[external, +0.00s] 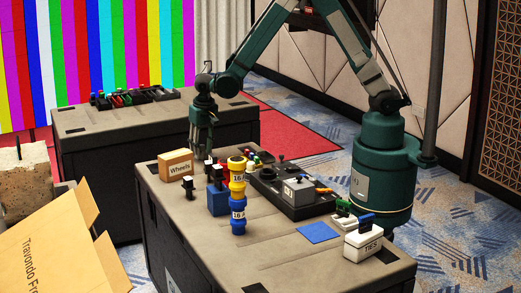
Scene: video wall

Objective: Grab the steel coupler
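My gripper (203,150) points down above the near case, over its back left part. It is small and dark in this view, and I cannot tell whether its fingers are apart or closed. I cannot pick out the steel coupler with certainty. Small dark fittings with pale parts (188,187) stand on the case top, left of a blue block (217,201). The blue block is below my gripper and has a small dark piece on top. No held thing is visible at the fingertips, though detail there is poor.
A yellow and blue stack (237,180) stands beside the blue block. A "Wheels" box (176,164), black tray (283,198), grey labelled box (297,191), blue sheet (319,232) and white "TIES" box (364,243) share the case (270,262). Its front is mostly clear.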

